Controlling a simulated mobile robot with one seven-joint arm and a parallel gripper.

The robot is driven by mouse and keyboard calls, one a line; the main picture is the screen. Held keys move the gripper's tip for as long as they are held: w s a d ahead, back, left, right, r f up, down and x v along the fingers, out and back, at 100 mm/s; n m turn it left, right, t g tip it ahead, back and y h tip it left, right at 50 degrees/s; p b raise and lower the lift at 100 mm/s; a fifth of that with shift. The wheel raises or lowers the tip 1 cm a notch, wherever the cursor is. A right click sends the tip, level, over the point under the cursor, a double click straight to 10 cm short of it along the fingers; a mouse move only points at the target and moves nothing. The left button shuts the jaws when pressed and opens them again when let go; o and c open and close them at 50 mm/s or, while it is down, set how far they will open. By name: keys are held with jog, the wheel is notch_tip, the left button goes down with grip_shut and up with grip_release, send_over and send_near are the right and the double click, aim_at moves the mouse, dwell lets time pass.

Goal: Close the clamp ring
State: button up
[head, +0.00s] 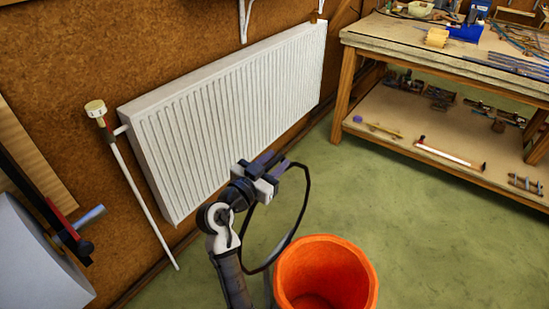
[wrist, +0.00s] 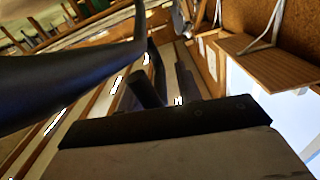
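I cannot make out a clamp ring for certain in either view. My gripper (head: 277,163) is in front of the radiator in the head view, raised above the green floor. Its two dark fingers stand apart with nothing between them, and they also show in the wrist view (wrist: 168,85). A red and black bar clamp (head: 58,220) with a blue-grey handle is at the far left of the head view, beside a pale rounded body (head: 35,265). My gripper is well to the right of it.
A white radiator (head: 235,110) hangs on the brown wall, with a valve (head: 97,110) and a pipe at its left end. An orange bucket (head: 325,275) stands at the front. A wooden workbench (head: 400,40) with tools is at the right. Green floor is open between bucket and bench.

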jog(key=shift+w+d, duration=0.1)
jog(key=shift+w, duration=0.05)
jog(key=shift+c, duration=0.2)
grip_shut()
